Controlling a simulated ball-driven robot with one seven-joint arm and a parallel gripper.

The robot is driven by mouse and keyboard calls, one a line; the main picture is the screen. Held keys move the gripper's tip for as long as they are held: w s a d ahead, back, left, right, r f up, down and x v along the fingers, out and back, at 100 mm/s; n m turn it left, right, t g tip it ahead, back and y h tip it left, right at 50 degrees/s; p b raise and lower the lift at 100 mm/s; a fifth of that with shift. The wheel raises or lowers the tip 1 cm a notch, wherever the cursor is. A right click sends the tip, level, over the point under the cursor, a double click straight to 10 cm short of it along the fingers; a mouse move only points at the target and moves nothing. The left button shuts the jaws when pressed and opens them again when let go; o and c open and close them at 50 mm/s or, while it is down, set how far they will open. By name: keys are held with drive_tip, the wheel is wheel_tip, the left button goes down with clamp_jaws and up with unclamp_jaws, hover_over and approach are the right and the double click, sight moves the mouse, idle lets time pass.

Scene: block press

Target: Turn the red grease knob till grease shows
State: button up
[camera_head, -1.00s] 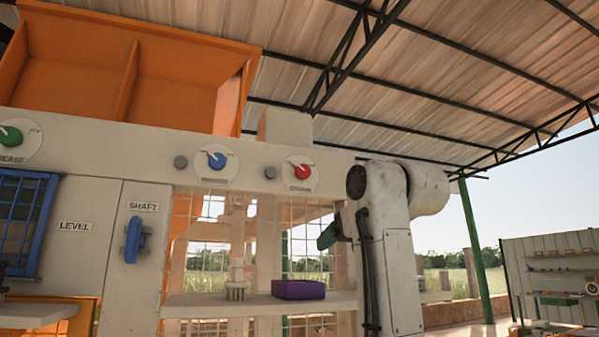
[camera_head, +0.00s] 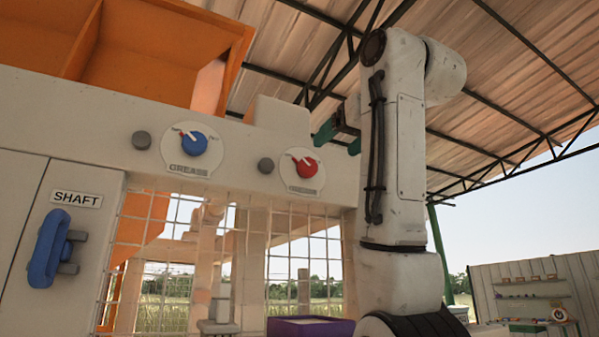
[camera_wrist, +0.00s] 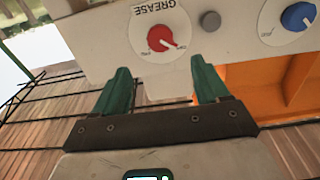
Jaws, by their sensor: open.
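The red grease knob (camera_head: 304,167) sits on a white round dial at the right end of the machine's upper panel. In the wrist view the picture is upside down, and the red knob (camera_wrist: 161,38) lies just beyond and between my fingertips, its dial lettered GREASE. My gripper (camera_head: 338,133) has green fingers and is up and to the right of the red dial in the head view. In the wrist view my gripper (camera_wrist: 163,75) is open, with nothing between its fingers. The fingers look apart from the knob.
A blue SHAFT handle (camera_head: 50,248) is far left. An orange hopper (camera_head: 150,35) rises above. A purple box (camera_head: 310,328) stands below the wire mesh.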

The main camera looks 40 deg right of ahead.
sight(310, 164)
drive_tip(key=p+x, duration=0.4)
drive_tip(key=x, duration=0.7)
drive_tip(key=shift+r+p, duration=0.1)
drive_tip(key=shift+p, duration=0.2)
drive_tip(key=c, duration=1)
